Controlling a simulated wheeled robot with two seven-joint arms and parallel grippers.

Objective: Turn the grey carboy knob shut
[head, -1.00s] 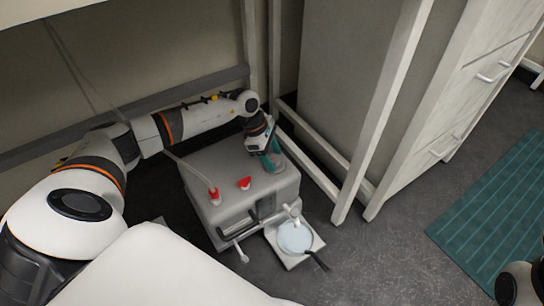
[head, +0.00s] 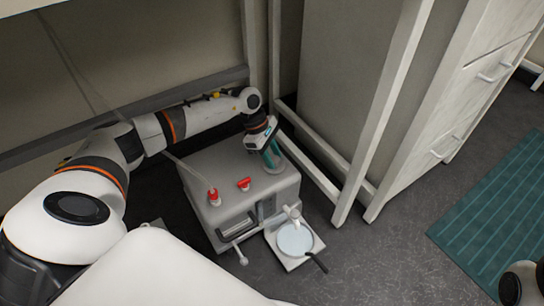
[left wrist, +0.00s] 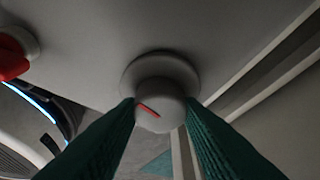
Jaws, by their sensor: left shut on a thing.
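The grey carboy (head: 225,175) is a box-shaped tank on the floor in the head view. My left gripper (head: 272,160) reaches down onto its top at the far right corner. In the left wrist view the grey knob (left wrist: 160,88) is round with a short slanted red mark, on a round base. The green fingers of my left gripper (left wrist: 162,112) stand on both sides of the knob and are shut on it. In the head view the gripper hides most of the knob. My right gripper does not show.
Two red fittings, one with a tube (head: 214,197) and a red handle (head: 244,184), stand on the carboy's top. A white stand with a pale blue pan (head: 295,239) is at its front right. Cabinet frame legs (head: 350,180) stand close on the right. A teal mat (head: 500,220) lies farther right.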

